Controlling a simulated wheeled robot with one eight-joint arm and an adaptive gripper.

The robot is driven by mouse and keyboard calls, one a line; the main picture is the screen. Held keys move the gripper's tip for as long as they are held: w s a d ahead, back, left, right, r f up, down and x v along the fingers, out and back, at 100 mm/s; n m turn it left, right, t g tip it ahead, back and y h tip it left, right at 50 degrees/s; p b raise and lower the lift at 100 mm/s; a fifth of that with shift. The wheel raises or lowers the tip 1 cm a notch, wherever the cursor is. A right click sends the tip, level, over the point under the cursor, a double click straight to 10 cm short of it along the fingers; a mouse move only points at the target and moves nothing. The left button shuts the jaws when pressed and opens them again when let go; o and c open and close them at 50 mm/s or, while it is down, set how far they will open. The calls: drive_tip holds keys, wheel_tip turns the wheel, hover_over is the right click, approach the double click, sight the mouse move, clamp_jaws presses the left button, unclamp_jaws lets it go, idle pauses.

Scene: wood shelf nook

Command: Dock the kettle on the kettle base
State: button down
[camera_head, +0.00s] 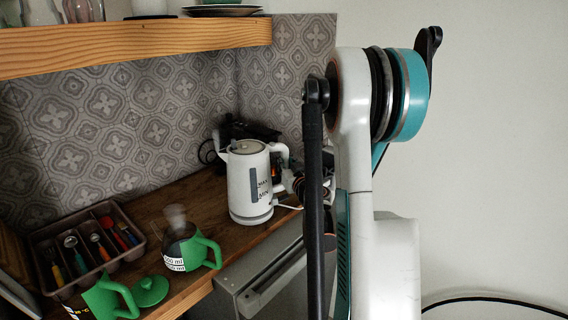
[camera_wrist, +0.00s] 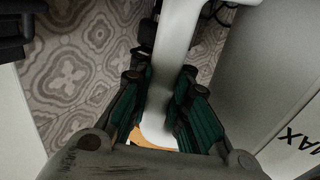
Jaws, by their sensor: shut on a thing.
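The white kettle (camera_head: 247,185), with a grey level window and a lid, stands upright at the counter's right part in the head view. In the wrist view its body (camera_wrist: 285,95) with "MAX" lettering fills the right side. My gripper (camera_wrist: 162,85) is shut on the white kettle handle (camera_wrist: 178,40), one green-padded finger on each side. In the head view my gripper is mostly hidden behind my arm, right of the kettle. The kettle base cannot be made out clearly; a white cord (camera_head: 288,206) shows by the kettle's foot.
A cutlery tray (camera_head: 57,283) lies further left. Dark items (camera_head: 240,132) stand behind the kettle. A wooden shelf (camera_head: 130,50) hangs above.

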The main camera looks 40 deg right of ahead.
drive_tip(key=shift+f+b, duration=0.55)
drive_tip(key=shift+f, duration=0.05)
drive_tip(key=c, duration=1.8)
unclamp_jaws()
drive_tip(key=b+v, duration=0.1)
drive_tip(key=v, duration=1)
drive_tip(key=shift+b, duration=0.3)
drive_tip(key=shift+r, duration=0.1)
